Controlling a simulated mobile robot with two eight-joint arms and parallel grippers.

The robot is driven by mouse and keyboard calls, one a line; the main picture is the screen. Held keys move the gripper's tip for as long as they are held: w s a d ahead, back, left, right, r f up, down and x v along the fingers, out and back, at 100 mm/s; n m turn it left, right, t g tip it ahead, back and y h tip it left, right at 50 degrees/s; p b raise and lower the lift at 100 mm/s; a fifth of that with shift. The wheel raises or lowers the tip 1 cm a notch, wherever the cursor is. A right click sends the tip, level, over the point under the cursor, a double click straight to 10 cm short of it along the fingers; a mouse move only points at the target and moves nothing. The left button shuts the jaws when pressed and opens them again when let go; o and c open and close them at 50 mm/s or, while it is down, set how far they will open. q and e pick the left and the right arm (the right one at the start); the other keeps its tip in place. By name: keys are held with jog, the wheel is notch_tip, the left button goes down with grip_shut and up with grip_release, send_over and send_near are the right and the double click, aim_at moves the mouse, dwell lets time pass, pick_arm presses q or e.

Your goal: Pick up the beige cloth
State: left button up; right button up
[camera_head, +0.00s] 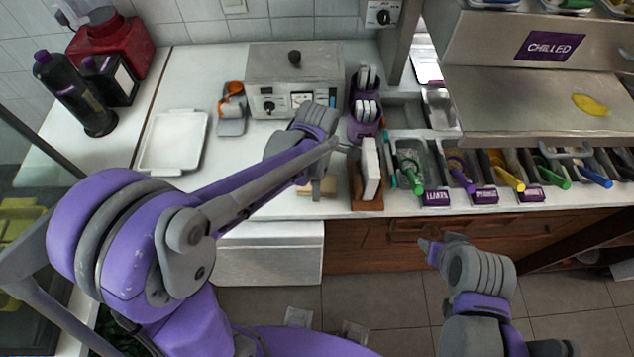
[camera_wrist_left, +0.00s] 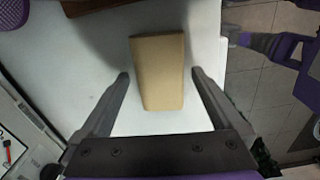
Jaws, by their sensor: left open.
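The beige cloth (camera_wrist_left: 158,72) is a folded, flat rectangular block lying on the white counter. In the left wrist view it sits between the two fingers of my left gripper (camera_wrist_left: 160,76), with a gap on each side. In the head view only a bit of the cloth (camera_head: 304,188) shows near the counter's front edge; my left gripper (camera_head: 316,186) hides part of it. My left gripper is open, pointing down over the cloth, and holds nothing. My right arm hangs in front of the counter, and its fingers cannot be made out.
A wooden holder (camera_head: 366,196) with a white block stands just right of the cloth. A steel machine (camera_head: 295,65) stands behind it. A white tray (camera_head: 172,142) lies to the left. Topping bins with coloured scoops (camera_head: 455,160) line the right side under a steel shelf.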

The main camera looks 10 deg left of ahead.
pick_arm(q)
jog(key=shift+c, duration=0.2)
jog(key=c, duration=1.2)
jog(key=shift+r, duration=0.1)
notch_tip(320, 180, up, 10)
jog(key=shift+p, duration=0.3)
